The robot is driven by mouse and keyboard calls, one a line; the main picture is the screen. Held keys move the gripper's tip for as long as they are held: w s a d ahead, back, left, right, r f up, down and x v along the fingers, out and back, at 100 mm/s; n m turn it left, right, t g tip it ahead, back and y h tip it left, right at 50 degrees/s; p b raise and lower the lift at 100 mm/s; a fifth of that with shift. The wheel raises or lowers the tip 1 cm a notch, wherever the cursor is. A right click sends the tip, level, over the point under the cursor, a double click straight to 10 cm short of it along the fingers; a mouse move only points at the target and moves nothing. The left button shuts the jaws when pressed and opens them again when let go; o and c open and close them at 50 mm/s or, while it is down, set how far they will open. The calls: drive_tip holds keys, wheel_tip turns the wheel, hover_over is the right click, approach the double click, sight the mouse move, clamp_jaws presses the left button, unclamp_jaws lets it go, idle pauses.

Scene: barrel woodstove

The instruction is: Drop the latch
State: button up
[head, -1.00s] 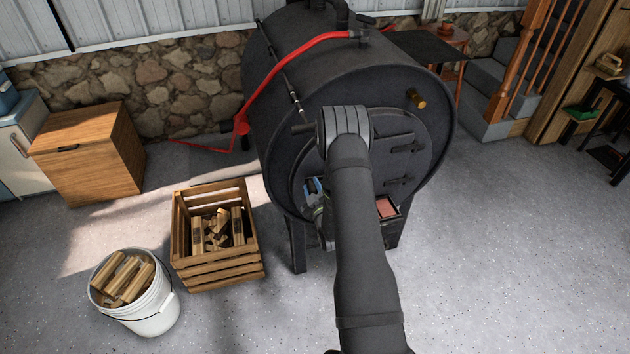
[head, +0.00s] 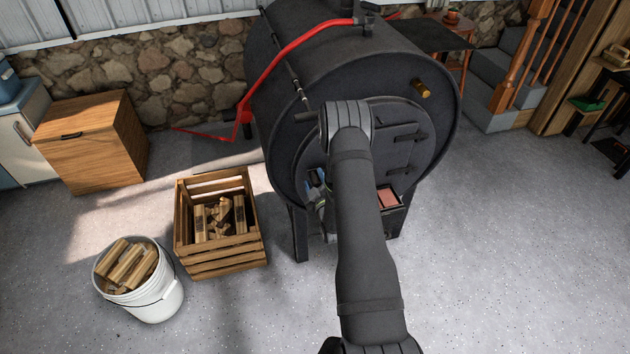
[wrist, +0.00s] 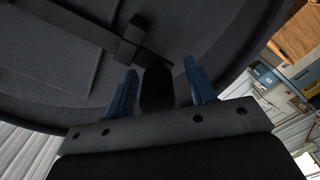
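The barrel stove's round dark door (head: 415,135) faces me and looks closed in the head view. In the wrist view the latch bar (wrist: 82,28) runs across the dark door face through a small bracket (wrist: 130,42). A dark rounded end, seemingly the latch handle (wrist: 157,88), lies between my gripper's (wrist: 159,67) two blue fingers. The fingers are apart, with narrow gaps seen on both sides of it, so I see no grip on it. In the head view my arm hides the latch, and only a bit of blue finger shows left of the arm.
A wooden crate of firewood (head: 222,262) and a white bucket of wood (head: 160,302) stand on the floor left of the stove. A red pipe (head: 290,48) runs along the stove's left side. The floor to the right is clear.

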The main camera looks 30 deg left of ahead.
drive_tip(key=v, duration=1.7)
drive_tip(key=shift+s, duration=0.2)
drive_tip(key=shift+w+r, duration=0.1)
drive_tip(key=shift+r, duration=0.1)
drive_tip(key=x, duration=1.7)
drive_tip(key=shift+w+f, duration=0.1)
drive_tip(key=shift+w, duration=0.05)
